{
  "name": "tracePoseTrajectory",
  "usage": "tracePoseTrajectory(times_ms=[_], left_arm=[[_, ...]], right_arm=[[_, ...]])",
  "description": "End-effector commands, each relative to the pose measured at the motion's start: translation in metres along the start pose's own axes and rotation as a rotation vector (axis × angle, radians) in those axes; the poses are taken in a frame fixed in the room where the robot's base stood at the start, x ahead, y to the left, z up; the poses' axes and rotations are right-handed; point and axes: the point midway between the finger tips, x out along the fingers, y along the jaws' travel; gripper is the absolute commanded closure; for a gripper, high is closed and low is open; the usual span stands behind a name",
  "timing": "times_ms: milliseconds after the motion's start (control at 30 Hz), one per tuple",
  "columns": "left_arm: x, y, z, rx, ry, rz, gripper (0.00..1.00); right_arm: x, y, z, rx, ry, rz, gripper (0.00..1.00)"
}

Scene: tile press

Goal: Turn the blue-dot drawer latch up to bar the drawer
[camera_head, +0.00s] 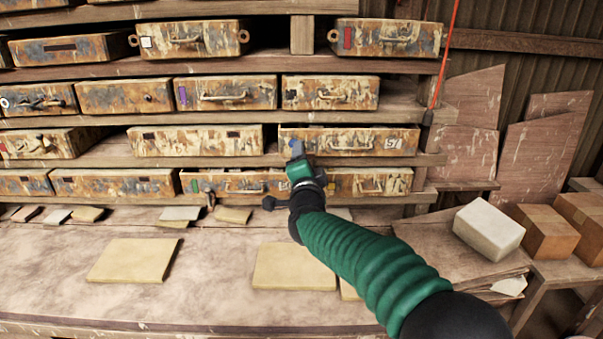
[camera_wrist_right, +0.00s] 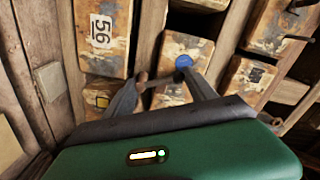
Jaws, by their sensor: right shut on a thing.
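My right gripper (camera_head: 298,168) reaches in from the right to the drawer fronts in the head view. It covers the left end of a drawer (camera_head: 352,141) with a white number tag. The round blue dot (camera_wrist_right: 183,62) shows in the wrist view on a worn drawer front, beside one fingertip. In that view the right gripper (camera_wrist_right: 160,83) has its two fingers apart around a small brown bar (camera_wrist_right: 157,82), which looks like the latch, and is shut on it. The fingers hide part of the latch, and I cannot tell its angle. My left gripper is not in view.
Rows of rusty drawers fill the shelves, with a drawer tagged 56 (camera_wrist_right: 103,30) close by in the wrist view. Tan tiles (camera_head: 135,260) lie on the bench (camera_head: 190,300). A white block (camera_head: 489,228) and brown boxes (camera_head: 545,232) stand at right. A red cord (camera_head: 444,55) hangs at the shelf's right end.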

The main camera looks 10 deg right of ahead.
Motion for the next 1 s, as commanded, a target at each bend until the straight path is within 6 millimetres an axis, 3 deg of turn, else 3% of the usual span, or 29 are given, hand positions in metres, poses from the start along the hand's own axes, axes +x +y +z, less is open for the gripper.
tracePoseTrajectory(times_ms=[33, 500, 1000], left_arm=[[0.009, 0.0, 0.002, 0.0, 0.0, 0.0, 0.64], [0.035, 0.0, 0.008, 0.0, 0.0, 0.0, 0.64], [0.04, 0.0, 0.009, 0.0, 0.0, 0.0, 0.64]], right_arm=[[0.0, 0.011, 0.002, 0.042, -0.004, 0.011, 0.76], [0.001, 0.013, -0.005, 0.364, -0.005, 0.017, 0.76], [0.001, 0.013, -0.007, 0.442, -0.007, 0.019, 0.76]])
